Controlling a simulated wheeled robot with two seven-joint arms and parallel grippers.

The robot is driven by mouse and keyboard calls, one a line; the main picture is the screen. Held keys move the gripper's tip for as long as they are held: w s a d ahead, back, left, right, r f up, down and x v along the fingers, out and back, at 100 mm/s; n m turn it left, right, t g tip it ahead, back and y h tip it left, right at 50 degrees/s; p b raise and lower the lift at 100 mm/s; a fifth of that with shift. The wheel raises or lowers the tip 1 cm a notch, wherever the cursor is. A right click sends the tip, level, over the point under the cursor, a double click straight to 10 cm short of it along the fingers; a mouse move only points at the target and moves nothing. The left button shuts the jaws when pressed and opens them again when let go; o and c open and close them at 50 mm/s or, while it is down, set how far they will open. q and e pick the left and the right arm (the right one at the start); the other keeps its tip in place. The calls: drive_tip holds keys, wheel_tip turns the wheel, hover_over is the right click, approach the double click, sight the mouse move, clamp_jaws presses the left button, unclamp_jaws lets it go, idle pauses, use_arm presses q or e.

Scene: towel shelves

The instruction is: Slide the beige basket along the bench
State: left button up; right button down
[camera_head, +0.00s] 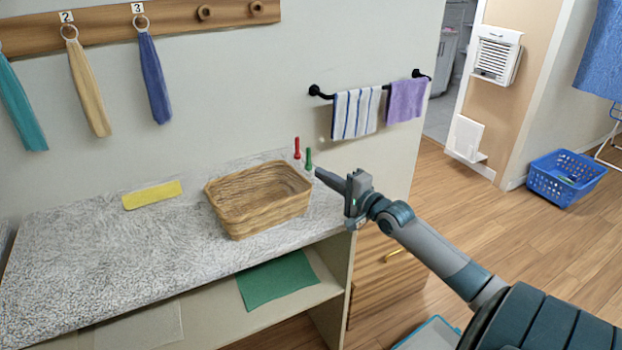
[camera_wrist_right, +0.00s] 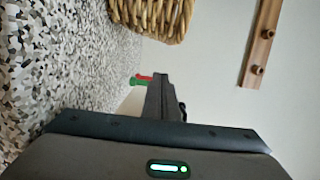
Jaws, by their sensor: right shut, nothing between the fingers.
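The beige wicker basket (camera_head: 258,197) stands upright and looks empty on the speckled bench (camera_head: 80,240), toward its right end. It also shows at the top of the right wrist view (camera_wrist_right: 155,18). My right gripper (camera_head: 320,174) is shut and empty, just right of the basket's right side. Its fingertips point toward the basket, and a gap shows between them in the right wrist view. My left gripper is not in view.
A red peg (camera_head: 297,148) and a green peg (camera_head: 308,159) stand behind the gripper tip. A yellow strip (camera_head: 152,195) lies on the bench left of the basket. A shelf with a green cloth (camera_head: 277,280) is below. The bench's left part is clear.

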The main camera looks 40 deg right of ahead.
drive_tip(key=a, duration=0.1)
drive_tip(key=w+a+p, duration=0.1)
drive_tip(key=shift+a+r, duration=0.1)
drive_tip(key=shift+a, duration=0.25)
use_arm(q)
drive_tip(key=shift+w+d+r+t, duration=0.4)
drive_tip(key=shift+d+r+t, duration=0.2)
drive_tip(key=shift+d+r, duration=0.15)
use_arm(e)
drive_tip(key=shift+w+a, duration=0.15)
drive_tip(key=shift+a, duration=0.45)
use_arm(q)
drive_tip(key=shift+p, duration=0.4)
use_arm(e)
drive_tip(key=shift+a, duration=0.1)
